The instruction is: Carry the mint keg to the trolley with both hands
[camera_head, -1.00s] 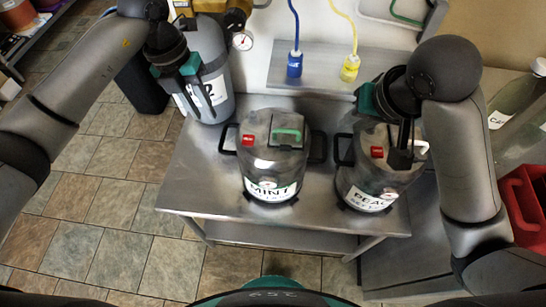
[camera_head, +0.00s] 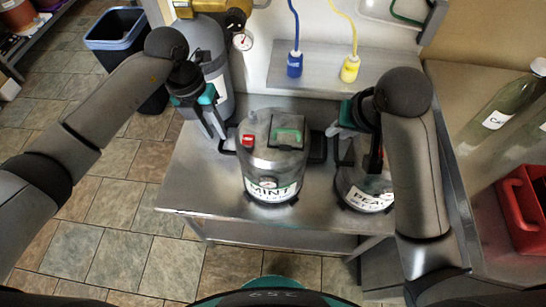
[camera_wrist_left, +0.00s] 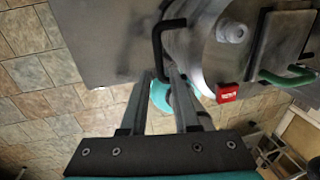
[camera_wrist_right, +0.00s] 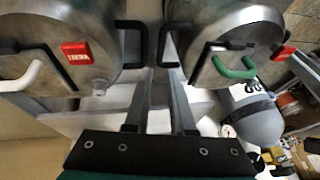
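The mint keg (camera_head: 272,165), a steel vessel with a white MINT label, green lid handle and red tag, stands upright on the steel table. It has black side handles. My left gripper (camera_head: 218,136) is at its left handle. In the left wrist view that handle (camera_wrist_left: 158,45) lies at the parted fingertips (camera_wrist_left: 160,70), with no clear grip. My right gripper (camera_wrist_right: 161,70) is between the mint keg and the peach keg (camera_head: 365,182). In the right wrist view its fingers are apart, their tips near the mint keg's handle (camera_wrist_right: 166,48) and the peach keg's handle (camera_wrist_right: 133,42). I cannot make out a trolley.
The peach keg stands close to the right of the mint keg. A grey cylinder (camera_head: 212,60) stands behind left. Blue (camera_head: 294,64) and yellow (camera_head: 350,69) hose ends rest on a shelf behind. A red container (camera_head: 522,205) and bottles are at right.

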